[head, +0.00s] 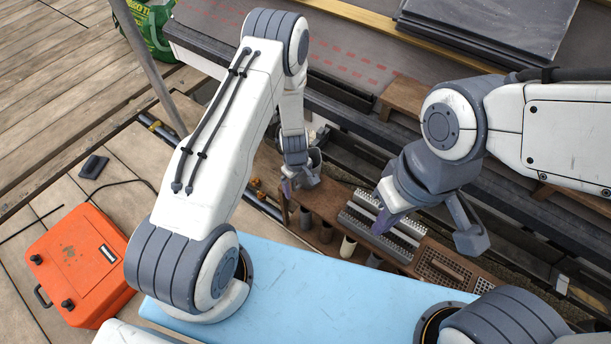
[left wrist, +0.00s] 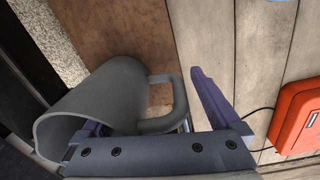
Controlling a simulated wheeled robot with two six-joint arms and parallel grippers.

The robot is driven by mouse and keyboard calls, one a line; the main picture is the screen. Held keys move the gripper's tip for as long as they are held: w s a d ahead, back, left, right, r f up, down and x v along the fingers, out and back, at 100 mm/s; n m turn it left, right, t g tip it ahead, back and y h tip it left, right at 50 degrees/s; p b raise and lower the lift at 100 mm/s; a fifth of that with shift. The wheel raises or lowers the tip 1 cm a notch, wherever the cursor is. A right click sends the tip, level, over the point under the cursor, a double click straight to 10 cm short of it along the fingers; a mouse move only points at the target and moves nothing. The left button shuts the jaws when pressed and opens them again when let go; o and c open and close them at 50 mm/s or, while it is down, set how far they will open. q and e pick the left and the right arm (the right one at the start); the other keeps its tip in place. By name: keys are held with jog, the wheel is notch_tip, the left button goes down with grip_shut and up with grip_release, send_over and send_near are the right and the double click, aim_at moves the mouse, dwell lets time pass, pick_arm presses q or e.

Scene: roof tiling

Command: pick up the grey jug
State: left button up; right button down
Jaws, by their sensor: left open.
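The grey jug (left wrist: 115,88) fills the middle left of the left wrist view, its round mouth toward the lower left and its looped handle (left wrist: 178,100) on the right. My left gripper (left wrist: 155,112) is open, with its purple fingers on either side of the handle. One finger is by the jug's mouth, partly hidden; I cannot tell whether it is inside or touches. In the head view my left gripper (head: 300,183) points down at the left end of the brown rack, and the jug is mostly hidden there. My right gripper (head: 428,232) is open and empty over the rack's right part.
The brown rack (head: 345,212) holds several tubes and grey ridged strips. An orange case (head: 80,262) lies on the deck at left. Dark slates (head: 490,25) lie on the roof at the back. The left deck is mostly clear.

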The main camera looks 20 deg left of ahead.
pick_arm(q)
jog(key=shift+r, duration=0.1)
grip_shut()
jog(key=shift+r, duration=0.1)
jog(key=shift+r+p, duration=0.85)
jog(key=shift+r, duration=0.1)
jog(key=r+p, duration=0.2)
jog(key=shift+d+r, duration=0.2)
jog(key=shift+r, duration=0.1)
jog(key=s+d+r+p, duration=0.1)
jog(key=d+r+p, duration=0.5)
jog(key=d, duration=0.5)
jog(key=shift+p, duration=0.65)
jog(key=shift+d+r, duration=0.1)
jog(key=shift+r, duration=0.05)
dwell(1.6)
